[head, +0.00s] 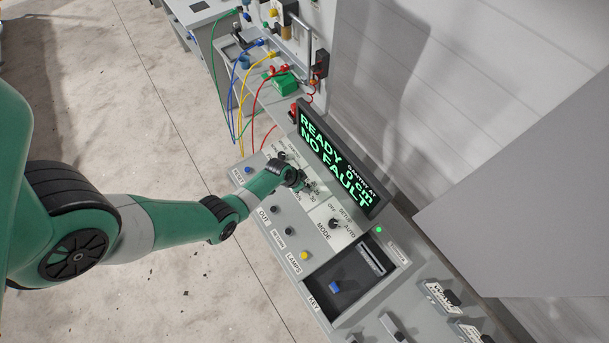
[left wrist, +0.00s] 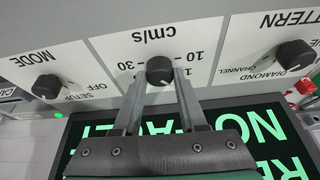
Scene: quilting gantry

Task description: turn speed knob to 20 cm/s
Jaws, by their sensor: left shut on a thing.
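The speed knob (left wrist: 160,70) is a round black knob on a white panel marked cm/s, with printed speed numbers around it. In the left wrist view the panel appears upside down. My left gripper (left wrist: 160,82) is shut on the speed knob, one finger on each side. I cannot read the knob's pointer, and part of the scale is hidden by the fingers. In the head view my left gripper (head: 302,183) reaches the sloped console from the left and largely hides the knob. My right gripper is not in view.
The black MODE knob (head: 334,223) and the PATTERN knob (left wrist: 294,55) sit on either side of the speed knob. The display (head: 338,160) behind reads READY, GANTRY AT 0 cm, NO FAULT. Buttons, including a yellow one (head: 304,255), lie along the front.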

